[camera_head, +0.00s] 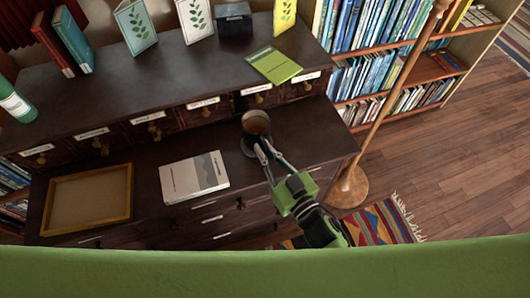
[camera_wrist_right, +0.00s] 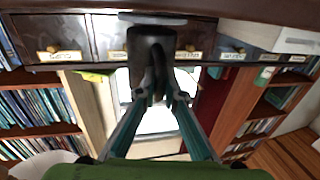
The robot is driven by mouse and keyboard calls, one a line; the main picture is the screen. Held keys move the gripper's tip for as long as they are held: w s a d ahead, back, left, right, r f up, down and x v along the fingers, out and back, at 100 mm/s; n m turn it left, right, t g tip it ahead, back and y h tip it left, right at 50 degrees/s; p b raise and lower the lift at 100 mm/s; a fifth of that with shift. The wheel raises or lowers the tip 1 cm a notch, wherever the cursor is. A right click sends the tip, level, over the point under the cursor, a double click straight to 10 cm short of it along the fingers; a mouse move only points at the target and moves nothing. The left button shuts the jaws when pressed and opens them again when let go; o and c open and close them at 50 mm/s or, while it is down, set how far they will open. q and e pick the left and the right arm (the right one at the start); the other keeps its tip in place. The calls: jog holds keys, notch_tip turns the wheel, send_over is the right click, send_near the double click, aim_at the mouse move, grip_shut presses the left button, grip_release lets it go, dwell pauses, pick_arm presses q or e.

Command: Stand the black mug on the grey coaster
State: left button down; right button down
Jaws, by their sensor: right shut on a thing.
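The black mug (camera_head: 256,123) is upright over the right part of the dark desk, with brown showing inside it. My right gripper (camera_head: 263,152) is shut on the mug's handle from the near side. In the right wrist view, which is upside down, the mug (camera_wrist_right: 150,42) shows with its handle between the fingertips (camera_wrist_right: 160,95). The grey coaster (camera_wrist_right: 152,19) shows edge-on at the mug's base there. I cannot tell whether mug and coaster touch. My left gripper is out of view.
A grey-white booklet (camera_head: 194,177) and a wooden tray (camera_head: 88,200) lie to the left on the desk. Labelled drawers (camera_head: 203,110) stand behind the mug. A wooden lamp pole (camera_head: 390,100) rises to the right. Desk room right of the mug is clear.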

jog(key=shift+f, duration=0.4)
jog(key=shift+f, duration=0.1)
jog(key=c, duration=2.1)
grip_release()
jog(key=shift+f, duration=0.1)
jog(key=shift+c, duration=0.2)
